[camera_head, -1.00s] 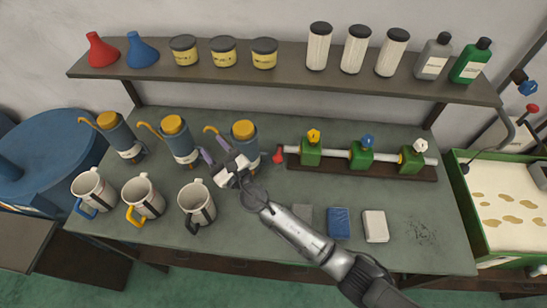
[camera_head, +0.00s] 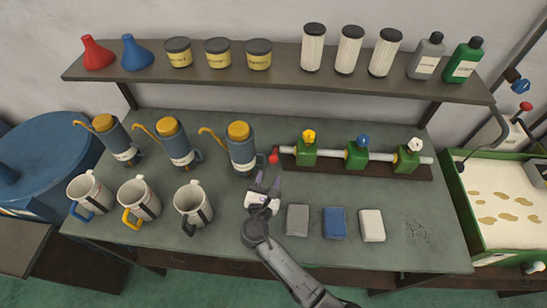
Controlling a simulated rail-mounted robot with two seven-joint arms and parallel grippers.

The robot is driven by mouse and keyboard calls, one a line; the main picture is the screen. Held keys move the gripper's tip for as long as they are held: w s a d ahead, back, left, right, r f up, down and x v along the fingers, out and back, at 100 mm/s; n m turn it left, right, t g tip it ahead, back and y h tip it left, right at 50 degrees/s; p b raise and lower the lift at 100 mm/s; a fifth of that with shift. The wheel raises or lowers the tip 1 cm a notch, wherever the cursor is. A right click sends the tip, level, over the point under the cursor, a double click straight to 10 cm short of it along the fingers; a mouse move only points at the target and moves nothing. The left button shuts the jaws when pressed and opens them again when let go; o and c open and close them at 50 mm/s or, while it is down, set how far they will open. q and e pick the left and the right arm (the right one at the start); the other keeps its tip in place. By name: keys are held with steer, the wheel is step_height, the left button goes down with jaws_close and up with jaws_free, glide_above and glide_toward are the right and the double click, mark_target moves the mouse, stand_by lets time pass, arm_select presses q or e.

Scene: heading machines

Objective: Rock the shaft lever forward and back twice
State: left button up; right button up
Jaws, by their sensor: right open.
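A horizontal grey shaft (camera_head: 382,156) runs through three green blocks on a dark base at the right half of the bench, with a red end piece (camera_head: 273,156) at its left end. At the far right a red ball knob (camera_head: 525,106) stands by a pale box; I cannot tell which of these is the shaft lever. My right gripper (camera_head: 266,181) is open and empty, its fingers pointing toward the back, a little below and left of the red end piece and apart from it. My left gripper is out of view.
Three blue oil cans (camera_head: 174,146) and three mugs (camera_head: 139,200) stand on the left of the bench. Grey, blue (camera_head: 334,224) and white blocks lie right of my gripper. A shelf (camera_head: 285,84) with jars and bottles spans the back. A green tray (camera_head: 470,222) stands at right.

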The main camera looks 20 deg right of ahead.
mark_target(274, 158)
steer(key=x, duration=0.8)
steer(key=shift+w+d+r, duration=0.1)
steer(key=shift+w, duration=0.1)
jaws_close()
